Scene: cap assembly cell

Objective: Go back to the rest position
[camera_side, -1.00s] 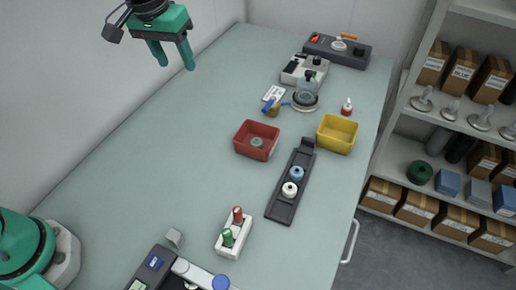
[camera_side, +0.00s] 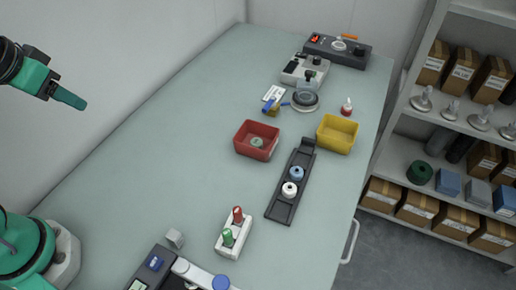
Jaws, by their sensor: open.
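My gripper (camera_side: 72,97) is at the upper left, raised above the left side of the table. It is seen nearly side-on, with green fingers pointing right and slightly down. Nothing shows in it, and it is far from every object on the table. My base shows at the lower left corner.
A red bin (camera_side: 257,139) holds a small grey-green part. A yellow bin (camera_side: 337,134) looks empty. A dark tray (camera_side: 281,207) holds a blue and a white piece. A white block (camera_side: 233,240) holds red and green pieces. The table's (camera_side: 150,165) left half is clear.

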